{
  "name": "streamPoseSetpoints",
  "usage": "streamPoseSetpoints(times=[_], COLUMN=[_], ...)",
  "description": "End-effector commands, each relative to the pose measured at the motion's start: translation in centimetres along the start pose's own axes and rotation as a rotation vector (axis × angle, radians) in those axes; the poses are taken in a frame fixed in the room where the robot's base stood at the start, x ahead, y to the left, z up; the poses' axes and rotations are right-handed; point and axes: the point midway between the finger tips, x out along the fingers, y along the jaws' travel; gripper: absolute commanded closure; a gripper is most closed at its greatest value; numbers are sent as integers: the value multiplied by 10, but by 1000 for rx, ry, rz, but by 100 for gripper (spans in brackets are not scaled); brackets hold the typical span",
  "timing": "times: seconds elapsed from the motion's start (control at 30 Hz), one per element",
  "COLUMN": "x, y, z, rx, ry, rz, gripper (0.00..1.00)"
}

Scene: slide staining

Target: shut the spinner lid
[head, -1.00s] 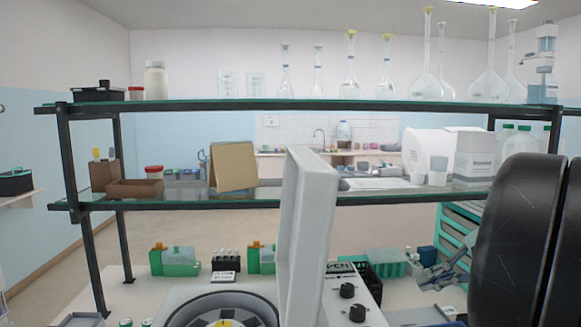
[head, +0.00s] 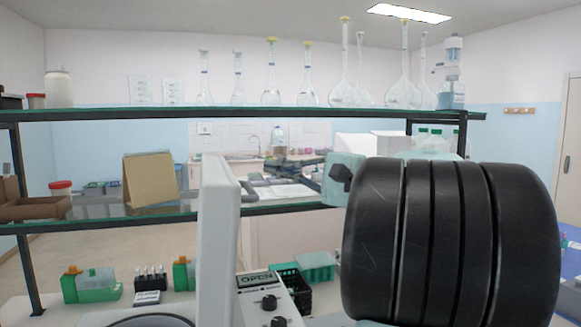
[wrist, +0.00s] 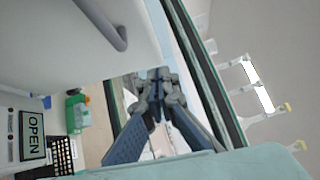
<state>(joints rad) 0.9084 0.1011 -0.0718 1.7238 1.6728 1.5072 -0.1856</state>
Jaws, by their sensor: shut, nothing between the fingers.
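The spinner lid (head: 214,240) stands open as a tall white upright panel in the head view. A grey curved handle (head: 248,192) shows on its right face. The spinner's round bowl (head: 150,320) is partly visible at the bottom edge, and its control panel (head: 258,295) reads OPEN. My gripper (head: 275,163) is to the right of the lid near its top, apart from the handle as far as I can see. In the wrist view my gripper (wrist: 155,85) is shut and empty, with the lid (wrist: 75,50) and handle (wrist: 108,28) at upper left.
A glass shelf (head: 300,208) crosses behind the lid and close to my gripper. It carries a tan box (head: 150,180). The upper shelf (head: 240,113) holds flasks. A black crate (head: 292,286) and green rack (head: 316,265) stand right of the control panel.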

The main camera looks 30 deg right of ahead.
Motion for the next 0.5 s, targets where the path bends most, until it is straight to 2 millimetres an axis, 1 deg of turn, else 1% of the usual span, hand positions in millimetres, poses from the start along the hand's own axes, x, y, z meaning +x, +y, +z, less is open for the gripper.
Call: streamPoseSetpoints(times=[0.03, 0.17, 0.2, 0.33, 0.5], x=[12, 39, 45, 57, 65], y=[-2, -2, -2, -2, 0], z=[1, 1, 5, 18, 26], rx=[1, 1, 1, -1, 0], ry=[-4, -3, -3, -1, 1], rz=[0, 1, 1, 0, 1], gripper=[100, 100, 100, 100, 100])
